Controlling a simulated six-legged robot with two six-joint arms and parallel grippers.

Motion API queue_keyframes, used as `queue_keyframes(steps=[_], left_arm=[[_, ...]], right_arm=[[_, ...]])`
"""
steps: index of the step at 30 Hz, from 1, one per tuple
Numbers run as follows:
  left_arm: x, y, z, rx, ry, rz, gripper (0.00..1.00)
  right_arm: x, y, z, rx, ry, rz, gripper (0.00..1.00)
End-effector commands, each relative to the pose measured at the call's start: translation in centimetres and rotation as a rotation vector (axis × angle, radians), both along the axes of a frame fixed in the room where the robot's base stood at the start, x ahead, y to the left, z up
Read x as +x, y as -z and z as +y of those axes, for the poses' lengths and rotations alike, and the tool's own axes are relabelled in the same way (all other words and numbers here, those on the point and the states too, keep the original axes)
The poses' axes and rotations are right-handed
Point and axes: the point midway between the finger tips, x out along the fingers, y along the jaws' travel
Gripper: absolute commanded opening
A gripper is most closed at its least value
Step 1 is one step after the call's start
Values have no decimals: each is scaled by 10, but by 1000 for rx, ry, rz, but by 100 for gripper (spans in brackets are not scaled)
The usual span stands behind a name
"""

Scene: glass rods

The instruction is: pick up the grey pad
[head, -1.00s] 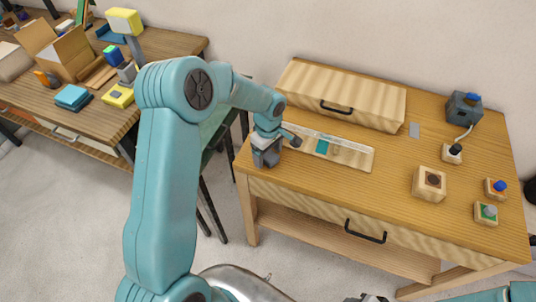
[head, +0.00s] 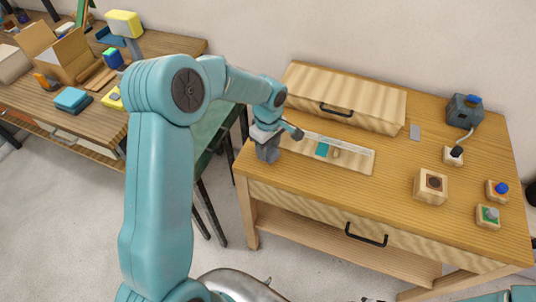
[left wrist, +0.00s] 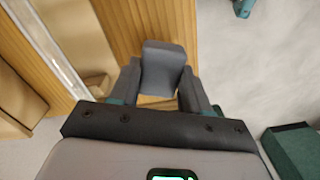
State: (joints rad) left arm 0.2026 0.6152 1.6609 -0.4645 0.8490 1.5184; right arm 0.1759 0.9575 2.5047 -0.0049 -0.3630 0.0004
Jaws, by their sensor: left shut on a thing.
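The grey pad (left wrist: 163,68) is a plain grey block between the two fingers of my left gripper (left wrist: 161,92) in the left wrist view. The gripper is shut on it, with one finger on each side. In the head view my left gripper (head: 267,137) is over the left front corner of the wooden table (head: 300,185). The grey pad (head: 268,152) shows below the fingers there. I cannot tell exactly how far it is above the tabletop. My right gripper cannot be made out in the head view.
A wooden slide tray (head: 355,160) with a teal piece lies just right of the gripper. Behind it is a wooden box (head: 365,95) with a black handle. A small flat grey plate (head: 414,131) and several button blocks are at the right. The table's front middle is clear.

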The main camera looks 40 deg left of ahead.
Motion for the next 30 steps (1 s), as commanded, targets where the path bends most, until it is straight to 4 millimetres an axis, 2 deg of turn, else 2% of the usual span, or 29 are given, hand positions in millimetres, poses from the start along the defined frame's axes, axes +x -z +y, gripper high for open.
queue_keyframes(steps=[9,15,21,29,30], left_arm=[[2,-99,0,0,-1,-8,13],[1,-143,0,0,0,-6,13],[1,-161,0,-1,-1,-2,13],[0,-163,0,-1,0,-1,13],[0,-163,0,0,-1,-1,43]], right_arm=[[0,12,0,0,0,0,43],[0,12,0,0,0,0,43],[0,12,0,0,0,0,43],[0,12,0,0,0,0,43],[0,12,0,0,0,0,43]])
